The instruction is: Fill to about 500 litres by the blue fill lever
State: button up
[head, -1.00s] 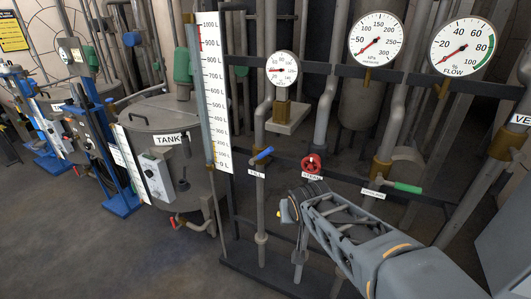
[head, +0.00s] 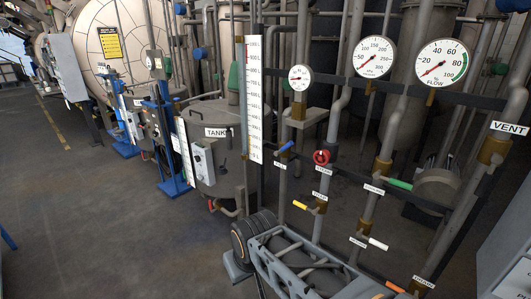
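The blue fill lever (head: 287,147) sits on a thin vertical pipe, above a small label (head: 281,166). Its handle slants up to the right. The tall white litre scale (head: 254,95) stands left of it, with red figures near the top. The liquid level beside the scale is too small to read. The tank (head: 225,165), labelled TANK, is behind and left. The flow dial (head: 441,62) has its needle at the low end. My arm rises from the bottom centre, below the levers. My gripper's fingers do not show, and nothing of mine touches the blue lever.
A red valve wheel (head: 322,157) and a green lever (head: 399,184) are right of the blue lever. Yellow (head: 300,205), white (head: 378,243) and orange (head: 395,287) levers sit lower. Two more dials hang above. Open floor (head: 110,235) lies to the left.

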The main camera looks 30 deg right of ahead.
aim_at(284, 148)
jog(key=u, duration=0.45)
jog(key=i, duration=0.55)
jog(key=z, duration=0.5)
jog(key=i, duration=0.8)
jog(key=z, duration=0.85)
